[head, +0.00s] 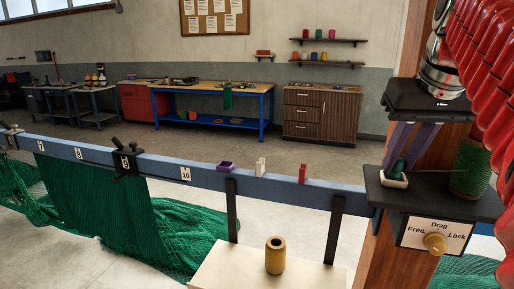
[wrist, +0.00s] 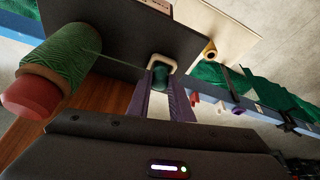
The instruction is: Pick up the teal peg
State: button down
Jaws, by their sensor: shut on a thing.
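The teal peg (head: 398,168) stands at a small white dish (head: 393,181) on the dark shelf of the wooden post. My gripper (head: 402,157) reaches down from above, its purple fingers on either side of the peg. In the wrist view the teal peg (wrist: 160,76) shows between the tips of my gripper (wrist: 161,82), which is shut on it. The white rim of the dish (wrist: 165,58) frames the peg's far side. I cannot tell whether the peg touches the dish, and its lower end is hidden.
A green twine spool (head: 470,168) stands close on the right of the shelf. A "Drag" sign with a knob (head: 434,243) hangs below. The blue rail (head: 335,193) carries a purple holder (head: 226,167) and small blocks. A yellow cylinder (head: 275,255) stands on a pale surface.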

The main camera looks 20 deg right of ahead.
aim_at(401, 161)
notch_tip(401, 161, up, 10)
dwell(0.7)
dwell(0.8)
